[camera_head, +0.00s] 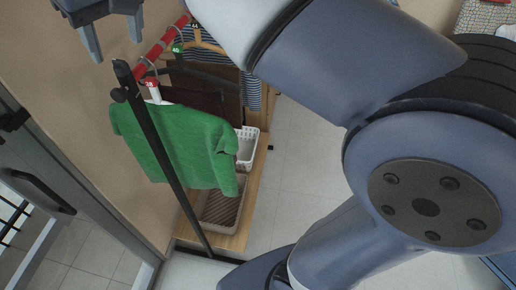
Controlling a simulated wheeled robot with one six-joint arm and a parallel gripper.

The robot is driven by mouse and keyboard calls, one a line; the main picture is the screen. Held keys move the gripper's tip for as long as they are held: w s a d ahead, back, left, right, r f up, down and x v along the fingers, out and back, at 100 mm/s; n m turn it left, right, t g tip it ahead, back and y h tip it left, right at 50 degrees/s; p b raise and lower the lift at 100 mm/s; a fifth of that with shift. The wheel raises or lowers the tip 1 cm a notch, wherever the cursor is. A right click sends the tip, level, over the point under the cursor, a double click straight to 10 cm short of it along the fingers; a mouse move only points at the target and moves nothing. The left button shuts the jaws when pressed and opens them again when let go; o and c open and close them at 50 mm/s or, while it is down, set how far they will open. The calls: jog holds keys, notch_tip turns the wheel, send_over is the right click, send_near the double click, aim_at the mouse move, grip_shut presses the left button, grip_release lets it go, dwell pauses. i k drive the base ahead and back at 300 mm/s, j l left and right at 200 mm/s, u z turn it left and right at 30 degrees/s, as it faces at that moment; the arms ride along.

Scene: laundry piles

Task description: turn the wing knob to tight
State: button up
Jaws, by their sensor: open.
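A black upright post (158,145) of a clothes rack leans across the left of the head view. A small dark knob (118,95) sticks out from the post near its top; it looks like the wing knob, but its wings and its setting are too small to tell. My gripper (116,48) is at the top left, above the post's top and apart from it in the picture. Its two grey fingers point down, open, with nothing between them. The upper part of the gripper is cut off by the frame edge.
A red rail (160,48) carries hangers with a green sweater (185,140) and darker clothes. A white basket (247,146) and a woven basket (217,213) stand on a wooden base (243,229). A door handle (38,190) is at left. Tiled floor (300,165) is clear.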

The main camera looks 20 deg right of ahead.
aim_at(121, 69)
jog(key=k+l+u, duration=0.2)
jog(key=k, duration=0.3)
jog(key=k+l+u, duration=0.15)
jog(key=k, duration=0.35)
jog(key=i+l+u, duration=0.2)
jog(key=i, duration=0.4)
jog(key=i+l+u, duration=0.2)
jog(key=i+l, duration=0.3)
jog(key=i, duration=0.05)
